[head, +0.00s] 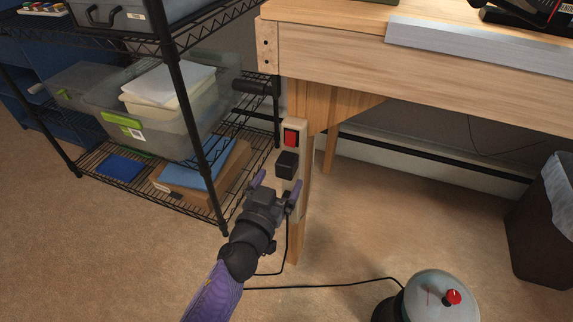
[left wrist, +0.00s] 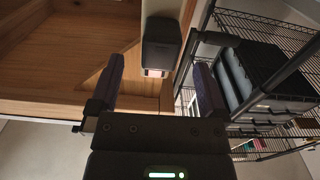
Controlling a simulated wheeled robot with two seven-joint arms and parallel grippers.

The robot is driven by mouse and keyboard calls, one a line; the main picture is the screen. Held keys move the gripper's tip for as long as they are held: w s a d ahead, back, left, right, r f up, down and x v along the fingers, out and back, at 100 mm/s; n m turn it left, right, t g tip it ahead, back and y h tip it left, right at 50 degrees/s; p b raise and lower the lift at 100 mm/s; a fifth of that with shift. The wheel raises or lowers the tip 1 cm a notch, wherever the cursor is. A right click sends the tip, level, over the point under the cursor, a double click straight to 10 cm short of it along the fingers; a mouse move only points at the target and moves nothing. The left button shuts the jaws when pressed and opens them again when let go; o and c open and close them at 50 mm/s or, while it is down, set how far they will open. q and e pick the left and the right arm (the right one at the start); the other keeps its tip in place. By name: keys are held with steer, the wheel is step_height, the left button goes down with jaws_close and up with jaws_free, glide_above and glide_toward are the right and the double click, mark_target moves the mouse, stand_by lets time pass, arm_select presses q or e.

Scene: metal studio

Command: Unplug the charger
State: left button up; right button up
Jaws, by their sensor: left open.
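The charger (head: 287,165) is a small black block seated on a cream power strip (head: 304,130), below the strip's red switch (head: 291,137). The strip is upright on the workbench's leg. My left gripper (head: 275,184) is open just below and in front of the charger, with purple fingers pointing up toward it. In the left wrist view, a dark block that looks like the charger (left wrist: 162,42) lies ahead, between the lines of the open fingers (left wrist: 157,62). I see nothing held. My right gripper is out of view.
A wire shelf (head: 187,200) with bins stands close on the left. The wooden workbench (head: 400,75) overhangs the area. A black cord (head: 330,285) runs across the floor to a round device (head: 437,297). A trash bin (head: 540,225) stands far right.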

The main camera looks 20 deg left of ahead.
mark_target(283, 174)
arm_select(q)
steer(key=w, duration=0.3)
steer(key=shift+w+f+b, duration=0.1)
steer(key=shift+w+b, duration=0.2)
steer(key=shift+b, duration=0.05)
steer(key=shift+w, duration=0.65)
stand_by(0.4)
jaws_close()
stand_by(0.3)
